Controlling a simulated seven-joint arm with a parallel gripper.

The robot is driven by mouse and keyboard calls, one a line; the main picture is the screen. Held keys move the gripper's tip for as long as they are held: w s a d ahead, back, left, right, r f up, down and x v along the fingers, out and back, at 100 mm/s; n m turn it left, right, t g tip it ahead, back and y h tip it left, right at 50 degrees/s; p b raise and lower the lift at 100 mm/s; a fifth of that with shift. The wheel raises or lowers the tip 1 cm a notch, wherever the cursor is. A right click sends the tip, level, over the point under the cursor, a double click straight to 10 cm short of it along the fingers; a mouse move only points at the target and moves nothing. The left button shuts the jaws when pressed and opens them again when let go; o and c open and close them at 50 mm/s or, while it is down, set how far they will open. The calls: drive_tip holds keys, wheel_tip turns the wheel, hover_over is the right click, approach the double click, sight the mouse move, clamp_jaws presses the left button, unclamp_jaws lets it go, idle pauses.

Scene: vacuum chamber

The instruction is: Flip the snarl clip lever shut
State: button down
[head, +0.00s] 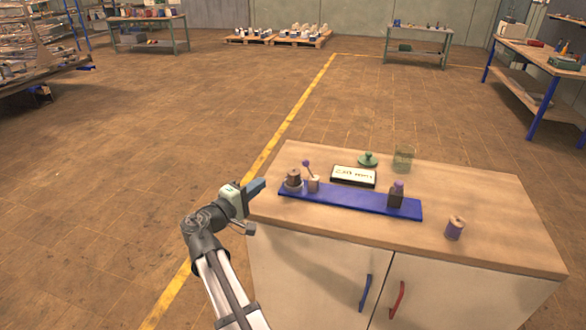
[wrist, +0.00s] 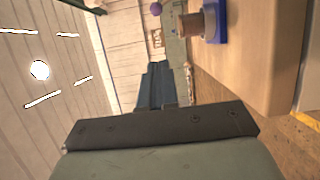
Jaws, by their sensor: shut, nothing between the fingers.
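A blue board (head: 345,199) lies along the front of the cabinet top. Near its left end stands a small pale block with a thin lever ending in a purple ball (head: 306,163), which I take to be the snarl clip lever. The lever stands up, leaning slightly left. In the wrist view the purple ball (wrist: 155,8) shows at the top edge. A brown spool (head: 293,178) sits left of the lever, and shows in the wrist view (wrist: 190,24). My gripper (head: 262,186) is shut and empty, left of the board's left end, apart from the lever.
A dark block with a purple top (head: 396,195) stands on the board's right part. A loose purple spool (head: 455,229) stands at right on the worktop (head: 500,235). Behind the board are a framed sign (head: 353,176), a green lid (head: 368,159) and a clear jar (head: 403,158).

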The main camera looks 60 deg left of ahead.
drive_tip(key=x, duration=0.7)
drive_tip(key=d+x, duration=0.1)
drive_tip(key=x, duration=0.3)
drive_tip(key=shift+w, duration=0.45)
drive_tip(key=shift+w+d, duration=0.2)
drive_tip(key=shift+w, duration=0.3)
drive_tip(key=shift+w+d, duration=0.2)
drive_tip(key=shift+w, duration=0.3)
